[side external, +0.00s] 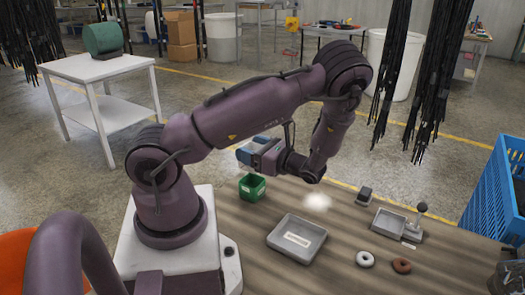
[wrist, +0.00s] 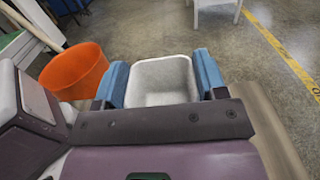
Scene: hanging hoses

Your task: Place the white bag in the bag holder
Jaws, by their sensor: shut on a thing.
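My gripper (side external: 248,154) is held above the table, its blue fingers pointing left in the side view. In the wrist view, a whitish, roughly square thing with a pale rim (wrist: 162,80) sits between the blue fingers, and they are shut on it. I cannot tell for certain that it is the white bag. A soft white patch (side external: 318,202) shows on the table below my arm; its nature is unclear. A grey tray with a label (side external: 297,238) and a smaller grey holder (side external: 390,222) are on the table; I cannot tell which is the bag holder.
A green bin (side external: 252,187) stands at the table's back left. A white ring (side external: 365,258) and a brown ring (side external: 401,266) lie at the front right. A blue crate (side external: 490,200) stands at the right. Dark hoses (side external: 435,80) hang at the upper right.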

